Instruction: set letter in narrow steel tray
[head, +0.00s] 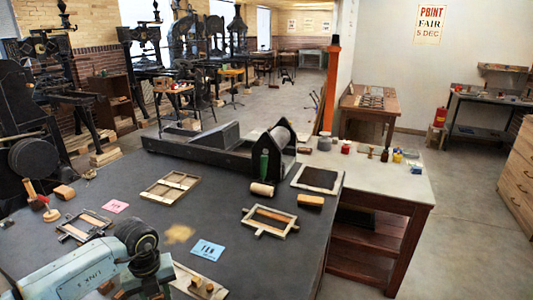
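A narrow, pale, flat tray (186,273) lies at the bottom edge of the dark table, partly cut off by the frame. Small wooden blocks (203,287) sit on it; I cannot read any letter on them. My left arm comes in from the lower left and its black wrist hangs just left of this tray. My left gripper (148,288) is only partly in view at the bottom edge. Its fingertips are hidden, so I cannot see whether it is open or holds anything. A small tan piece (106,287) shows beside the wrist. My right gripper is out of view.
On the dark table (225,185) lie wooden frames (170,187), an open frame with handles (270,220), a blue card (208,250), a pink card (115,206) and a roller (262,188). A long black press bed (210,150) stands behind. The table's middle is mostly clear.

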